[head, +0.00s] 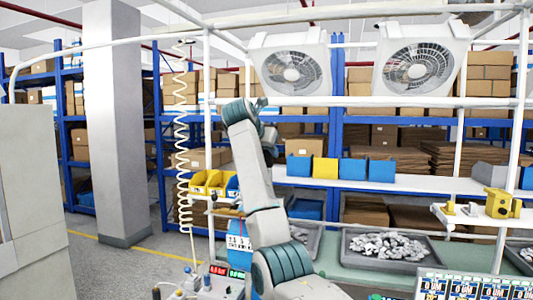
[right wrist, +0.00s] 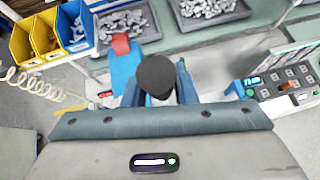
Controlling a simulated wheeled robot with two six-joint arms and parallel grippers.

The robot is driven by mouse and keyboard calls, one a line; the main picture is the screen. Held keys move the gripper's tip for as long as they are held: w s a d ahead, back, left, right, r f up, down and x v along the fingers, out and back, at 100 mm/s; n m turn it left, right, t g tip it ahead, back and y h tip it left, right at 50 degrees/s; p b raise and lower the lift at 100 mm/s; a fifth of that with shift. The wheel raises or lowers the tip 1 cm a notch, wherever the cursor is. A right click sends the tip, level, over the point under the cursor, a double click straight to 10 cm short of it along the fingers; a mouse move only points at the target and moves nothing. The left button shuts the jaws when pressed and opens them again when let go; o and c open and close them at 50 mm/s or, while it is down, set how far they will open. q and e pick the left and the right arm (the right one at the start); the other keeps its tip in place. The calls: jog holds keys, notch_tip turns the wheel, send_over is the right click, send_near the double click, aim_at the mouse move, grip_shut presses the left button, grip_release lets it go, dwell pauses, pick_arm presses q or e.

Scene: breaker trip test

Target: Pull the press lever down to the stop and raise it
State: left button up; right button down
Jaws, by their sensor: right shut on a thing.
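In the right wrist view my right gripper (right wrist: 158,88) has its two blue fingers on either side of a round black knob (right wrist: 156,74), which looks like the end of the press lever. It is shut on that knob. The lever's shaft is hidden below the knob and behind the fingers. A blue press body with a red part (right wrist: 121,43) stands just beyond. In the head view my raised right arm covers much of the press (head: 238,243), and the gripper and lever are hard to make out there. My left gripper is not in view.
Yellow and blue bins (head: 205,180) stand behind the press. Grey trays of metal parts (head: 390,246) lie on the bench to the right. A control box with buttons (right wrist: 285,80) is at right in the wrist view. A coiled white cord (head: 182,130) hangs at left.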

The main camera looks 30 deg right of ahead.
dwell(0.3)
jog(key=c, duration=1.4)
grip_release()
jog(key=shift+c, duration=0.2)
jog(key=shift+o, duration=1.4)
jog(key=shift+w+d+f, duration=0.1)
jog(key=shift+d, duration=0.05)
jog(key=shift+a, duration=0.2)
jog(key=b+v, duration=0.5)
jog(key=v, duration=0.5)
jog(key=shift+s+r, duration=0.25)
